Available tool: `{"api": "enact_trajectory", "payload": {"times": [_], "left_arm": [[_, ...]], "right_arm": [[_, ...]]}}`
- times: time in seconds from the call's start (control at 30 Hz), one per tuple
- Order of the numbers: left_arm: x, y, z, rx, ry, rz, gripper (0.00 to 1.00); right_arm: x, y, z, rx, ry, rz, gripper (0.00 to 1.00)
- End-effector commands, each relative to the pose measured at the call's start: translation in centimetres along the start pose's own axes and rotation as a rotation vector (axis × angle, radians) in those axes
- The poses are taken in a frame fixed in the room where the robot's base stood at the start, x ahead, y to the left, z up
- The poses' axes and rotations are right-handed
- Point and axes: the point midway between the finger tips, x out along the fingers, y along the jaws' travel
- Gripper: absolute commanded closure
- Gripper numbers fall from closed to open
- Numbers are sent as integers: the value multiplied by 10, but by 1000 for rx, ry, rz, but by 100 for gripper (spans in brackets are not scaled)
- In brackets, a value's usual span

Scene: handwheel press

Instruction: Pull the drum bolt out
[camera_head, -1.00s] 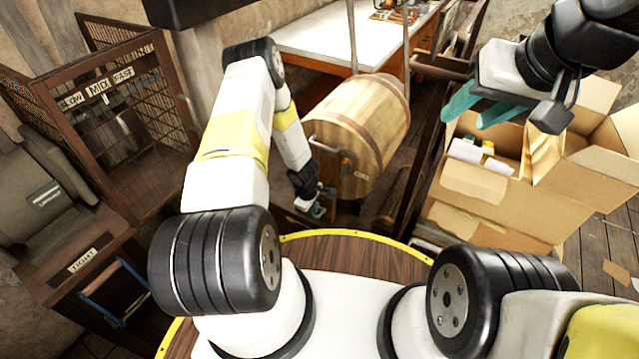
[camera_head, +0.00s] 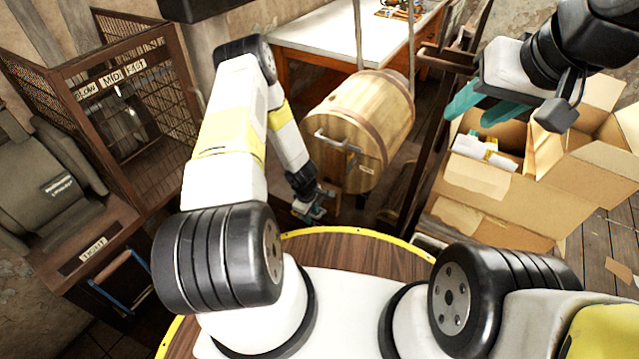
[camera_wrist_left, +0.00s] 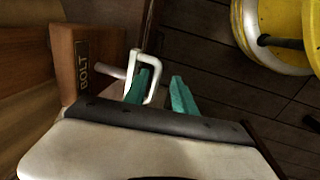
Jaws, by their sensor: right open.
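The wooden drum (camera_head: 372,112) hangs right of my left arm in the head view. In the left wrist view, a brown block labelled BOLT (camera_wrist_left: 88,62) has a pin (camera_wrist_left: 112,72) with a pale loop handle (camera_wrist_left: 157,68) sticking out of it. My left gripper (camera_wrist_left: 160,92) is at the handle with its teal fingers apart. One finger overlaps the loop opening; the other is right of the loop, with a gap visible. Exact contact is unclear. In the head view my left gripper (camera_head: 312,210) is small, below the drum's left side. My right gripper (camera_head: 484,108) is open and empty, above the cardboard box.
An open cardboard box (camera_head: 490,205) stands at the right. A mesh cage (camera_head: 125,110) with speed labels and a grey seat (camera_head: 45,180) are at the left. A white table (camera_head: 345,35) is behind the drum. A yellow-rimmed wheel (camera_wrist_left: 275,35) lies at the wrist view's upper right.

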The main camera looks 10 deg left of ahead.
Motion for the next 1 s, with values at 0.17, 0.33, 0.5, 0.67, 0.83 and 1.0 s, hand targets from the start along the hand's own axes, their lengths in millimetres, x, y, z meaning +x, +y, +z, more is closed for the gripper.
{"api": "enact_trajectory", "payload": {"times": [0.17, 0.33, 0.5, 0.67, 0.83, 1.0], "left_arm": [[0, 1, 0, 1, 0, 2, 67], [-4, 2, 0, 1, 1, 3, 67], [-28, 2, 0, 2, 2, 4, 67], [-56, 2, 0, 2, 2, 4, 67], [-74, 1, -1, 0, 2, 3, 67], [-78, 0, 0, 0, 0, 1, 67]], "right_arm": [[0, 0, 0, 0, 0, 0, 56], [0, 0, 0, 0, 0, 0, 56], [0, 0, 0, 0, 0, 0, 56], [0, 0, 0, 0, 0, 0, 56], [0, 0, 0, 0, 0, 0, 56], [0, 0, 0, 0, 0, 0, 56]]}}
